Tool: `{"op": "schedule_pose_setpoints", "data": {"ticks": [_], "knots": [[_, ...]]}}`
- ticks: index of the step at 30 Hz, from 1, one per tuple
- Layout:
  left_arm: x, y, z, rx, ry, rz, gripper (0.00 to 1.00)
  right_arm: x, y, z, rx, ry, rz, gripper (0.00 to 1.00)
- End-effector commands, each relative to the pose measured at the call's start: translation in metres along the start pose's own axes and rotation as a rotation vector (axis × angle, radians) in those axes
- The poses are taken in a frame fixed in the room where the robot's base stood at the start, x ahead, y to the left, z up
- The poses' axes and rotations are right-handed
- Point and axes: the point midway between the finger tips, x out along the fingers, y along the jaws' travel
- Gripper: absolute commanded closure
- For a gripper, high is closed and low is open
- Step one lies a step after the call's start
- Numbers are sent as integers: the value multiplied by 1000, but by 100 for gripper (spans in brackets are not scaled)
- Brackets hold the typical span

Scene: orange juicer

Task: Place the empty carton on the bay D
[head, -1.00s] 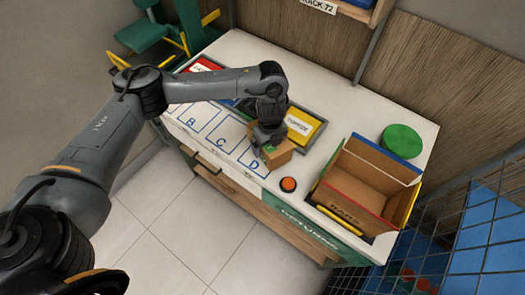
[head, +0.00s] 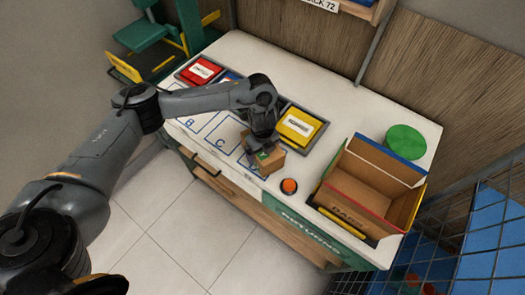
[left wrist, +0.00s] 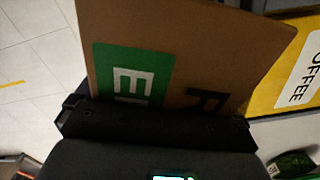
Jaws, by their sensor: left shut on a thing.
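A small brown carton (head: 268,159) with a green label is held in my left gripper (head: 262,146), over or at the bay D outline (head: 247,166) on the white counter. Bay D's letter is mostly hidden by the carton and gripper. I cannot tell whether the carton touches the counter. In the left wrist view the carton (left wrist: 195,50) fills the upper middle, with its green label and part of a black letter showing. The left gripper (left wrist: 155,118) is shut on its near edge. My right gripper is not in view.
Bays B and C (head: 215,145) are bare to the left. A yellow tray (head: 300,127) and a red tray (head: 201,70) lie behind. An orange button (head: 289,186), a large open box (head: 365,190) and a green disc (head: 405,140) are to the right.

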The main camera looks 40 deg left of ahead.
Motion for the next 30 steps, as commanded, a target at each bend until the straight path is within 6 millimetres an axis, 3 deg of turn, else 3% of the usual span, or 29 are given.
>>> {"op": "schedule_pose_setpoints", "data": {"ticks": [3,4,5,13,17,30], "knots": [[3,0,0,0,0,0,36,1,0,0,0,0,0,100],[3,0,0,1,0,0,3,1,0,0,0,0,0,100],[3,0,0,1,0,0,0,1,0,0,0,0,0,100],[1,0,0,0,0,0,0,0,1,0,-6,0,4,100],[-9,-1,0,0,-2,-2,0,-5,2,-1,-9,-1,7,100],[-86,-1,1,1,-3,-3,0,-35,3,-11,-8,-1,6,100]]}}
